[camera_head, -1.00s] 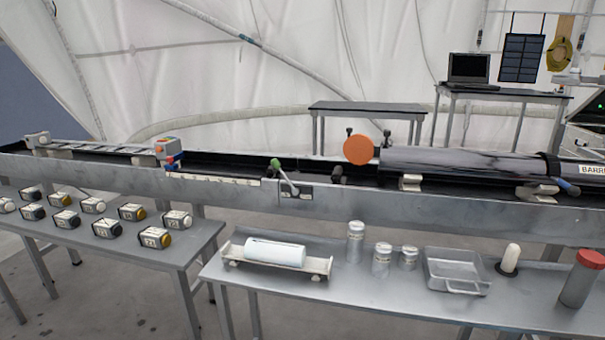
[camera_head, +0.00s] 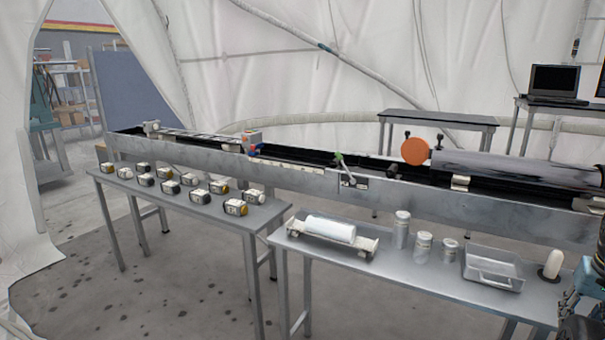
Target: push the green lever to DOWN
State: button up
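The green lever (camera_head: 339,157) is mounted on the front wall of the long grey metal trough, right of the picture's middle. Its green knob is at the upper end, and its pale shaft slants from a small plate (camera_head: 354,181) up and to the left. The marks on the plate are too small to read. A dark part of my arm, perhaps my gripper (camera_head: 578,312), shows at the lower right edge, cut off by the frame. It is well away from the lever. Its fingers cannot be made out.
The trough (camera_head: 470,213) holds a dark cylinder with an orange disc (camera_head: 415,151). In front stand a table (camera_head: 420,284) with a white roll, canisters and a clear tray, and a left table (camera_head: 150,215) with several small blocks. Open floor lies at the lower left.

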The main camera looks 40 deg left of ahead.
aim_at(338, 155)
jog(key=u, duration=1.65)
jog(key=k, duration=1.3)
jog(key=u, duration=0.3)
jog(key=i, duration=1.95)
jog(key=z, duration=0.5)
